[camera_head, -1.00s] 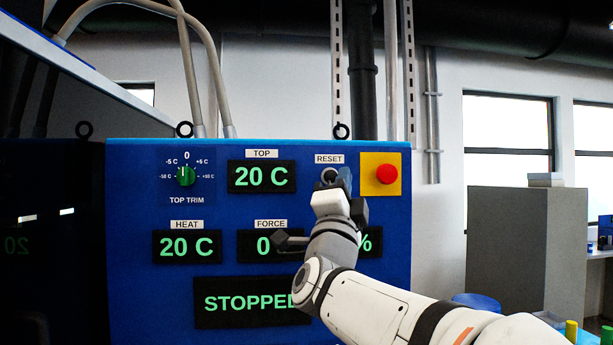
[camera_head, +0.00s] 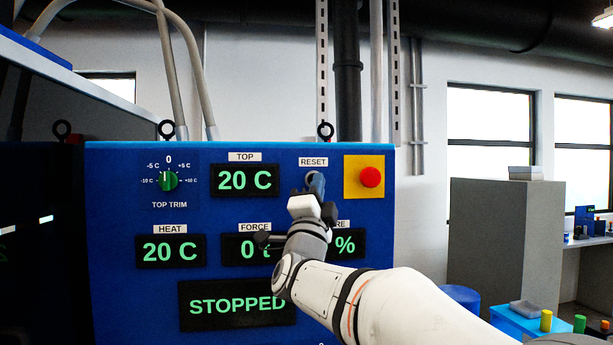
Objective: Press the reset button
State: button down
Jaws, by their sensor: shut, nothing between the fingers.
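The reset button (camera_head: 310,178) sits under the white RESET label (camera_head: 313,162) on the blue control panel (camera_head: 120,290). Only a small part of it shows beside my fingers. My gripper (camera_head: 317,184) is shut and empty. Its fingertips point up toward the panel and overlap the right side of the button in this view. I cannot tell whether they touch it.
A red emergency stop button (camera_head: 370,177) on a yellow plate (camera_head: 351,190) is close to the right of my fingers. The green TOP TRIM knob (camera_head: 168,181) is at the left. The STOPPED display (camera_head: 230,304) is below. A grey cabinet (camera_head: 500,240) stands at the right.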

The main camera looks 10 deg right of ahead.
jog(key=shift+w, duration=0.55)
jog(key=shift+w+f+b, duration=0.15)
jog(key=shift+b, duration=0.15)
dwell(1.5)
jog(key=shift+w, duration=0.3)
jog(key=shift+w+b, duration=0.4)
jog(key=shift+w, duration=0.05)
dwell(0.7)
jog(key=shift+s, duration=0.1)
jog(key=shift+s+b, duration=0.8)
jog(key=shift+b, duration=0.15)
